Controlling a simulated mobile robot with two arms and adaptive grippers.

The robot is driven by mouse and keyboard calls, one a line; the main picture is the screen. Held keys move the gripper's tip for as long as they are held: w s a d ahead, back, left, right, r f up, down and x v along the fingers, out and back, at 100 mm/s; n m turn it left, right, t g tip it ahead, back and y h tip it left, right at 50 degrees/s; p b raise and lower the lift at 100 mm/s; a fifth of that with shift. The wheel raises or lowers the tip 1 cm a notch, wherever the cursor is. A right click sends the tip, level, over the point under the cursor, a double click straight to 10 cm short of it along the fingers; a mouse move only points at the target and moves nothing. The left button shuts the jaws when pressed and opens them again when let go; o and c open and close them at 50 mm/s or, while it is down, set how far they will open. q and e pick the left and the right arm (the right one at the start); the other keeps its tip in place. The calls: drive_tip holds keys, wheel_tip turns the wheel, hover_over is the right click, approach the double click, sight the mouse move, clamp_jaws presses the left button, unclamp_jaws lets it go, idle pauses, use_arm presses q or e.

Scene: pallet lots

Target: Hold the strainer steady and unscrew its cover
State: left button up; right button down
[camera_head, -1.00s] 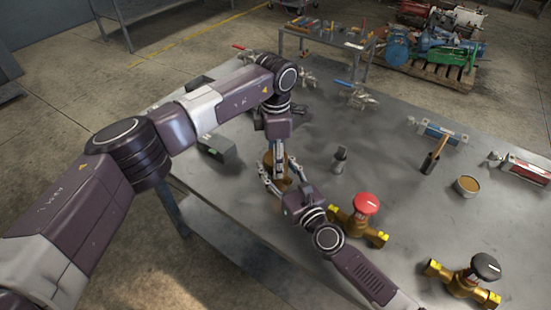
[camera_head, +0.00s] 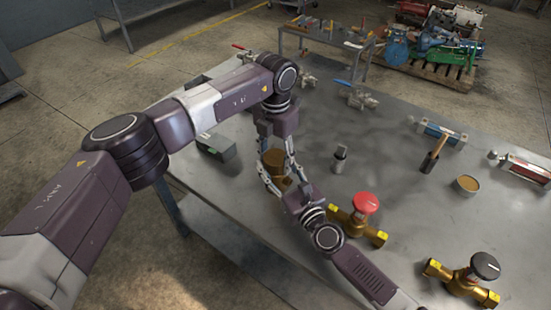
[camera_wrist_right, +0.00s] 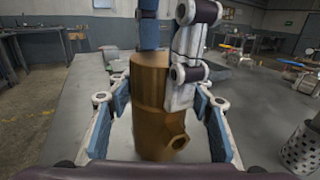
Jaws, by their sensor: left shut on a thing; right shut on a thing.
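The strainer (camera_head: 281,184) is a bronze-brown body standing near the table's left edge in the head view. In the right wrist view it is an upright cylinder (camera_wrist_right: 152,100) with a hexagonal side port at its lower right. My right gripper (camera_head: 284,179) is shut on the body from the front right; its blue pads flank it in the wrist view. My left gripper (camera_head: 276,152) comes down from above and is shut on the brown cover (camera_head: 273,158) at the top. The fingers hide part of the cover, and its seam with the body cannot be made out.
A small metal cylinder (camera_head: 340,158) stands to the right; its perforated side shows in the wrist view (camera_wrist_right: 303,148). A red-knobbed brass valve (camera_head: 362,222) is close to my right arm.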

sight(275, 156)
use_arm(q)
drive_tip(key=shift+w+a, duration=0.1)
drive_tip(key=shift+w, duration=0.05)
drive_tip(key=o, duration=1.3)
drive_tip(key=shift+c, duration=0.2)
drive_tip(key=shift+r, duration=0.1)
wheel_tip(275, 156, up, 4)
drive_tip(key=shift+r, duration=0.15)
drive_tip(key=shift+c, duration=0.4)
drive_tip(key=m, duration=0.1)
drive_tip(key=r+m, duration=0.1)
drive_tip(key=m, duration=0.1)
drive_tip(key=shift+r, duration=0.3)
drive_tip(key=m, duration=0.2)
drive_tip(key=r+m, duration=0.1)
drive_tip(key=m, duration=0.2)
drive_tip(key=shift+r+m, duration=0.3)
drive_tip(key=shift+r, duration=0.05)
drive_tip(key=shift+f, duration=3.9)
